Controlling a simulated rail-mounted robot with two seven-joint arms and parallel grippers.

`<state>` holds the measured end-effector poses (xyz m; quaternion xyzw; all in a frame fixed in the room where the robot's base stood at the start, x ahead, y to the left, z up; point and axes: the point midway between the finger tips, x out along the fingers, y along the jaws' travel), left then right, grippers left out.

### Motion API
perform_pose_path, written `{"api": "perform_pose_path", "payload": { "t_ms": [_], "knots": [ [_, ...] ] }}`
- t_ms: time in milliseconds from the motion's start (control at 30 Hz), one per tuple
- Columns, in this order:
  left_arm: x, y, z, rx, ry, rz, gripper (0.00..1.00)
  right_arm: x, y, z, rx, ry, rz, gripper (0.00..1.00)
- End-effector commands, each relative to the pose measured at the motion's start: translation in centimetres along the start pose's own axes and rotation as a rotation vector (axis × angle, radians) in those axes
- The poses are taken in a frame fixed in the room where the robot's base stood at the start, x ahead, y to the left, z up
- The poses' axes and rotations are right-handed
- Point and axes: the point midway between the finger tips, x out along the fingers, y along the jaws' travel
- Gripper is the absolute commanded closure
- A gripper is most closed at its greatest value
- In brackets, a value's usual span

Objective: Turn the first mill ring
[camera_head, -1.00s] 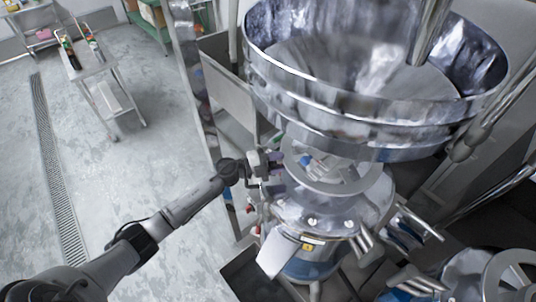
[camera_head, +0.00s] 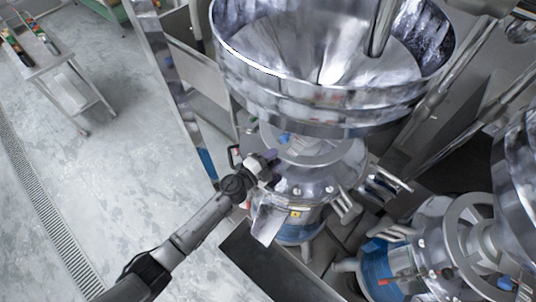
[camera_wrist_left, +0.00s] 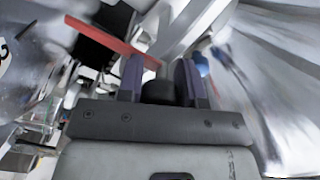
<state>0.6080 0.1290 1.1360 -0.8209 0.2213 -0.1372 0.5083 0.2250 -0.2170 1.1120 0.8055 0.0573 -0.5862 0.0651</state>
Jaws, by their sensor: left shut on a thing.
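The first mill's ring (camera_head: 318,158) is a grey metal ring under the big steel hopper (camera_head: 300,95). The hopper hides its far part. My left gripper (camera_head: 270,157) is at the ring's left edge, above the mill body (camera_head: 305,190). In the left wrist view, the two purple-grey fingers of my left gripper (camera_wrist_left: 160,82) stand on either side of a dark rounded knob (camera_wrist_left: 160,92) and are shut on it. Whether the knob is part of the ring cannot be made out. My right gripper is not in view.
A second mill with its own grey ring (camera_head: 453,245) stands at the lower right. A yellow warning label (camera_head: 295,214) is on the first mill. A dark tray (camera_head: 262,262) lies in front. A metal cart (camera_head: 65,75) stands at the far left on open floor (camera_head: 120,170).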

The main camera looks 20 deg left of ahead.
Motion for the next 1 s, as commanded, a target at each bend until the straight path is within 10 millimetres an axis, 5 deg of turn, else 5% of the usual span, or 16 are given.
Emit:
{"api": "perform_pose_path", "payload": {
  "t_ms": [300,333,567,1000],
  "knots": [
    [0.0,0.2,-0.2,0.003,0.006,0.004,1.00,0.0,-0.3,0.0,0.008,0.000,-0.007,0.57],
    [0.0,0.2,-0.2,0.004,0.006,0.004,0.64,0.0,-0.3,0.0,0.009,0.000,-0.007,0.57],
    [0.0,0.1,-0.1,0.004,0.002,0.002,0.42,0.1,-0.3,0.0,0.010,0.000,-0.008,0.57],
    [-1.9,0.1,0.1,0.006,-0.001,0.002,0.42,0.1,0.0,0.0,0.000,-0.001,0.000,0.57]
  ]
}}
